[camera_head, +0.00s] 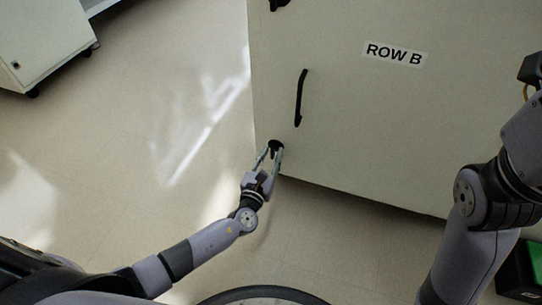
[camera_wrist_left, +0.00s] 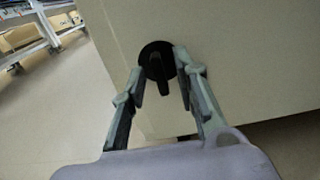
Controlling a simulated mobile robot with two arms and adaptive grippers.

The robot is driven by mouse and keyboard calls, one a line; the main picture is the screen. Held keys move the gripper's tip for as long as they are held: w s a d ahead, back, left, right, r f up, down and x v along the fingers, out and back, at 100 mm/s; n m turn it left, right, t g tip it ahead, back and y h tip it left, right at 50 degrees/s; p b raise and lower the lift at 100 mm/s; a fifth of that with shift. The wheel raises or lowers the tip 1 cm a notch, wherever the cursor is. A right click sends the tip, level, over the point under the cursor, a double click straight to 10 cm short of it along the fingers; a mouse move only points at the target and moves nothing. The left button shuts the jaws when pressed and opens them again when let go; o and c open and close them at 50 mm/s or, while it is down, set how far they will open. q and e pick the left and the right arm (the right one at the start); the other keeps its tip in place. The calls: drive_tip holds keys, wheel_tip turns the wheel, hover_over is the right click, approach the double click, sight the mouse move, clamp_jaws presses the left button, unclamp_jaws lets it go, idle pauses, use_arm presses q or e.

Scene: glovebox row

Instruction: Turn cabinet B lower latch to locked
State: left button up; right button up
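The cabinet marked ROW B (camera_head: 350,120) fills the upper right of the head view. Its lower latch (camera_head: 276,146) is a black round piece near the door's lower left corner. In the left wrist view the latch (camera_wrist_left: 157,62) shows a short black lever pointing down. My left gripper (camera_head: 270,154) is at the latch. In the wrist view its fingers (camera_wrist_left: 160,75) are apart, one on each side of the lever, with gaps visible. Whether a fingertip touches the round base cannot be told. My right arm shows at the right, but its gripper is out of view.
A black vertical door handle (camera_head: 301,98) is above the lower latch. Part of an upper latch (camera_head: 279,4) shows at the top edge. Another cabinet on casters (camera_head: 40,45) stands at the upper left. A black and green box (camera_head: 522,270) is at the lower right. The floor left is clear.

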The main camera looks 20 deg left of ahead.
use_arm(q)
drive_tip(key=s, duration=1.2)
drive_tip(key=shift+a, duration=0.2)
